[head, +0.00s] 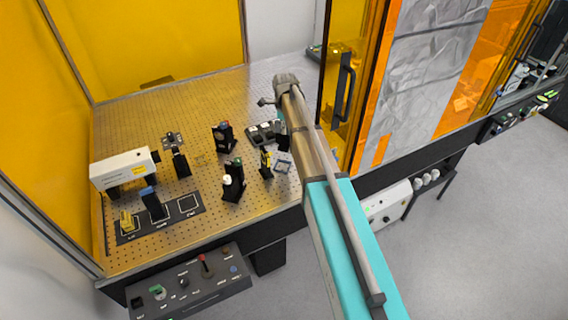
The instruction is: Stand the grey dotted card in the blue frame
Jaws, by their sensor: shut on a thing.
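My arm reaches from the lower right over the perforated table, its wrist (287,82) above the back right part. A small dark part beside the arm looks like my gripper (283,143), shut; its fingertips are mostly hidden by the arm. The grey dotted card in its grip cannot be made out clearly. A small pale blue square outline, which looks like the blue frame (283,167), shows just below the gripper, left of the arm. At this size I cannot tell whether gripper or card touches it.
Black optic mounts (233,180) and a yellow-marked post (265,161) stand close left. A dark tray (262,133) lies behind them. A white laser box (124,168) and a black three-place holder (174,222) are farther left. The orange door (352,80) stands right of the arm. The back left of the table is clear.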

